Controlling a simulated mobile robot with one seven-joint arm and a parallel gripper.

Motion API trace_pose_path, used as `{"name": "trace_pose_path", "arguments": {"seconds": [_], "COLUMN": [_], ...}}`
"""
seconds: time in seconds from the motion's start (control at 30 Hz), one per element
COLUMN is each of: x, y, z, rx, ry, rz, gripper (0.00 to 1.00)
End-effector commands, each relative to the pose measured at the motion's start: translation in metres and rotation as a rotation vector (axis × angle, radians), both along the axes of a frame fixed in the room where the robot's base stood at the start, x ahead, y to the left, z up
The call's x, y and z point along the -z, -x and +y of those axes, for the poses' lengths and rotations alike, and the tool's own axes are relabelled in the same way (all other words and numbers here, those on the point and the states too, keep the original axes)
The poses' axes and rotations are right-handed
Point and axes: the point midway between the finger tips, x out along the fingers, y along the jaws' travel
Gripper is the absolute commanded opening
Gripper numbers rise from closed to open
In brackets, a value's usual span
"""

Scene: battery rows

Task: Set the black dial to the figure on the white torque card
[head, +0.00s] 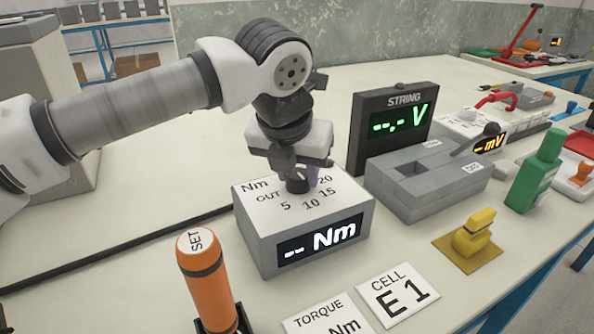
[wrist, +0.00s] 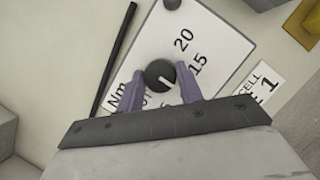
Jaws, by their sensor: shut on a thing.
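The black dial (wrist: 160,74) sits on top of the grey Nm box (head: 258,243), whose white top carries OUT, 5, 10, 15 and 20. My gripper (head: 297,178) is above it, its purple fingers shut on the dial from both sides. In the wrist view my gripper (wrist: 162,76) hides some of the figures; 20 and 15 show. A white mark on the dial points down and slightly right, and I cannot tell at which figure. The box's display (head: 320,238) reads "-- Nm". The white torque card (head: 326,318) is cut off by the bottom edge; its figure is not readable.
An orange SET tool (head: 205,275) stands at the front left. A CELL E1 card (head: 397,294) lies beside the torque card. A STRING meter (head: 392,130), a grey unit (head: 425,180), a green bottle-shaped thing (head: 538,172) and a yellow piece (head: 473,235) stand right.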

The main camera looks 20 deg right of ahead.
Motion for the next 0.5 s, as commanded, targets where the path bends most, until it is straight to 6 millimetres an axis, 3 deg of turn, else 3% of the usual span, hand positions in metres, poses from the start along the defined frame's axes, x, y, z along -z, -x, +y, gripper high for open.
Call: {"name": "trace_pose_path", "arguments": {"seconds": [0.13,0.17,0.3,0.5], "x": [0.0011,0.0012,0.0008,0.0005], "y": [0.0012,0.0013,0.0009,0.0004], "z": [0.0005,0.0005,0.0004,0.0002], "rx": [0.001,0.001,0.001,0.001], "ry": [-0.004,-0.003,-0.002,-0.001], "rz": [0.005,0.005,0.004,0.002], "gripper": [0.13,0.39,0.57,0.58]}}
